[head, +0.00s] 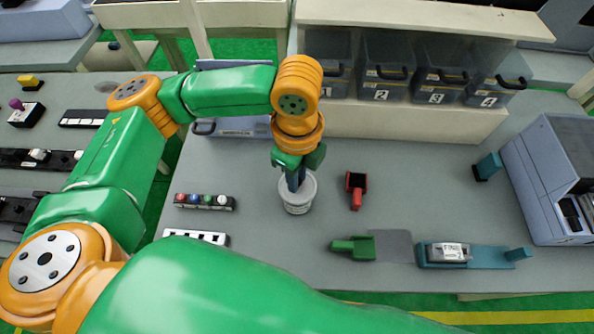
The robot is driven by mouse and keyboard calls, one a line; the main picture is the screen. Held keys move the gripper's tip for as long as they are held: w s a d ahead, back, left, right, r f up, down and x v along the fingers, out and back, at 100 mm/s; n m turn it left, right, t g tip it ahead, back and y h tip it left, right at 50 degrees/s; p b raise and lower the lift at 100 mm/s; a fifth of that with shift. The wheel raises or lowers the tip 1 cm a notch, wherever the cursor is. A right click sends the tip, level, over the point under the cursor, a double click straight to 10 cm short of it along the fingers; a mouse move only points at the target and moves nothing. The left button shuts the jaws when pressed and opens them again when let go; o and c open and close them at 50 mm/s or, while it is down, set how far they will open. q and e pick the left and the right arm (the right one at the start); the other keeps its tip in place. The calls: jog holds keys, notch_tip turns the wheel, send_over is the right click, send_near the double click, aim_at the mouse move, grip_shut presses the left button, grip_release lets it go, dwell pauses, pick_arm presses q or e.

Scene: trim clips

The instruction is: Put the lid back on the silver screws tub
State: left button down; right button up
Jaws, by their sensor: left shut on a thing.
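The pale tub (297,208) stands upright on the grey bench near the middle of the head view. A round, light grey lid (309,187) shows at the tub's top. My left gripper (295,183) points down over the tub, its dark fingers shut on the lid near its middle. The fingers hide part of the lid, and I cannot tell whether the lid is seated on the rim or slightly above it. The tub's contents and any label cannot be made out. My right gripper is not in view.
A red scoop-like tool (356,188) lies right of the tub. A strip with coloured knobs (205,202) and a white slotted block (196,238) are left. Numbered bins (386,80) stand behind.

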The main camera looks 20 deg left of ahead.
pick_arm(q)
jog(key=shift+c, duration=1.1)
grip_release()
notch_tip(320, 180, up, 7)
jog(key=p, duration=0.9)
jog(key=shift+r, duration=0.1)
grip_shut()
dwell(0.9)
